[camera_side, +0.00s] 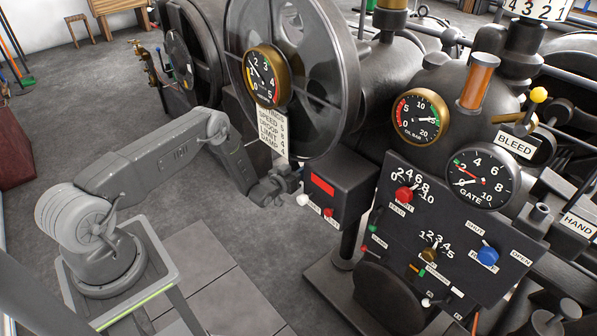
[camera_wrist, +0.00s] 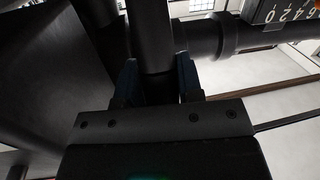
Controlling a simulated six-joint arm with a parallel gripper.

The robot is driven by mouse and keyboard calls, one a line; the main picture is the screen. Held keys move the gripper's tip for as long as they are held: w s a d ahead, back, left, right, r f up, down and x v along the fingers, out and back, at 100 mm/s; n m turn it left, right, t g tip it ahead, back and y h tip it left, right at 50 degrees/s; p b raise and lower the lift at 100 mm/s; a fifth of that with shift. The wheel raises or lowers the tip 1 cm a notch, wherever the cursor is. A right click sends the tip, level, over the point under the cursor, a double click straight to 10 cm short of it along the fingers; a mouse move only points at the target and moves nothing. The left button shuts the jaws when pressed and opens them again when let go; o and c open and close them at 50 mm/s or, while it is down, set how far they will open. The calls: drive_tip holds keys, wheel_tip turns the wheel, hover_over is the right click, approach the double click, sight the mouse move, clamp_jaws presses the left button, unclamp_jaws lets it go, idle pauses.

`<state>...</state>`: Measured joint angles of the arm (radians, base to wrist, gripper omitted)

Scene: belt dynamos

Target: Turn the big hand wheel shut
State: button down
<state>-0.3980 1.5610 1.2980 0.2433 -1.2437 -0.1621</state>
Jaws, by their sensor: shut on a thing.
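In the side view, a large dark spoked wheel (camera_side: 352,62) stands upright at top centre, with a gauge in front of its left part. I cannot tell if it is the hand wheel. My gripper (camera_side: 279,186) is low in front of the machine, below that wheel and left of a dark control box; its fingertips are hard to make out there. In the wrist view my gripper (camera_wrist: 158,82) has its two bluish fingers on either side of a dark round bar (camera_wrist: 153,40), shut on it. Which part the bar belongs to is hidden.
The dark control box (camera_side: 343,193) with a red panel is close right of my gripper. A sloping panel (camera_side: 463,228) with several knobs stands farther right. A gate gauge (camera_side: 481,178) reads near the low end. Grey floor (camera_side: 70,130) lies open at left.

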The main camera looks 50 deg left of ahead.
drive_tip(key=shift+s+r+g, duration=0.25)
drive_tip(key=shift+r+g, duration=0.15)
drive_tip(key=shift+r, duration=0.5)
drive_tip(key=shift+s+r+g, duration=0.25)
drive_tip(key=shift+r+g, duration=0.15)
drive_tip(key=shift+r, duration=0.5)
drive_tip(key=shift+s+r+g, duration=0.25)
drive_tip(key=shift+r+g, duration=0.15)
drive_tip(key=shift+r, duration=0.5)
drive_tip(key=c, duration=0.8)
unclamp_jaws()
drive_tip(key=shift+f, duration=0.1)
drive_tip(key=shift+s, duration=0.1)
drive_tip(key=v, duration=1.3)
drive_tip(key=shift+s+a, duration=0.1)
drive_tip(key=shift+s, duration=0.3)
